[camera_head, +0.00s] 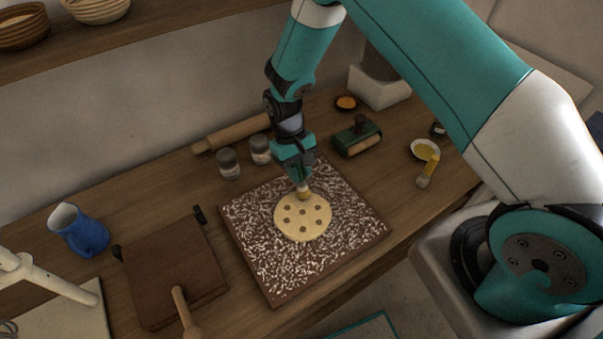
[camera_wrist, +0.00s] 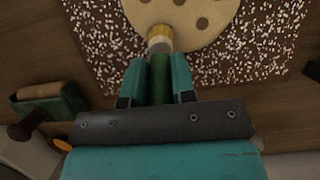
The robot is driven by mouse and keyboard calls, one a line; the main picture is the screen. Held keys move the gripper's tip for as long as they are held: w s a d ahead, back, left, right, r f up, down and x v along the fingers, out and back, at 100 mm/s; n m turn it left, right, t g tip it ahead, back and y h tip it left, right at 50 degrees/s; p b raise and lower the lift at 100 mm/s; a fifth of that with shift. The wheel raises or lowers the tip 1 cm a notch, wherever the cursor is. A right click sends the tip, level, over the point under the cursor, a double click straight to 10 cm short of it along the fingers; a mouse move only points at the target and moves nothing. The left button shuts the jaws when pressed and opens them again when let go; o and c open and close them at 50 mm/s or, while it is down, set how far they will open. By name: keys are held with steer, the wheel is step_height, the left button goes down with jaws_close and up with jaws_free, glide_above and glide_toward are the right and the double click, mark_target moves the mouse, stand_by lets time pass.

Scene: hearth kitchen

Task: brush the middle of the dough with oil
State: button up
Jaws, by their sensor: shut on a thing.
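The dough (camera_head: 291,226) is a pale round with several dark round spots, lying flat on a white-speckled brown board (camera_head: 283,284). My gripper (camera_head: 301,180) is above the dough's far edge and points down. The dough (camera_wrist: 190,34) is partly cut off in the wrist view. A small white bowl of yellow oil (camera_head: 425,150) is at the right.
A yellow-handled brush (camera_head: 427,170) lies by the bowl. A blue jug (camera_head: 80,230) and a brown flat box (camera_head: 175,270) are at the left.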

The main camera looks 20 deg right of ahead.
steer(key=shift+s+d+r+p, duration=0.1)
steer(key=shift+s+d+p, duration=0.2)
steer(key=shift+s, duration=0.95)
steer(key=shift+s+d+f+p, duration=0.1)
steer(key=shift+s+d+p, duration=0.2)
steer(key=shift+s, duration=0.9)
steer(key=shift+s+d+r+p, duration=0.1)
steer(key=shift+s+d+p, duration=0.2)
steer(key=shift+s, duration=0.95)
